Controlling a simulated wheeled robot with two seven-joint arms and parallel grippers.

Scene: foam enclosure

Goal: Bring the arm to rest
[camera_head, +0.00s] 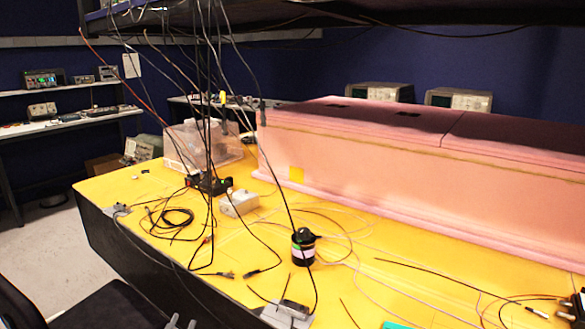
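My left gripper (182,323) shows only as two small grey fingertips at the bottom edge, left of centre. The tips stand apart with nothing visible between them, in front of the yellow table (120,190) and near a black chair. The rest of that gripper and its arm are below the picture. I cannot make out my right gripper anywhere in the view.
A long pink foam enclosure (400,175) fills the table's back right. A black cylinder (303,247), white box (239,203) and clear bin (203,146) stand on the table. Cables hang and lie loosely. A black chair (110,308) is at lower left.

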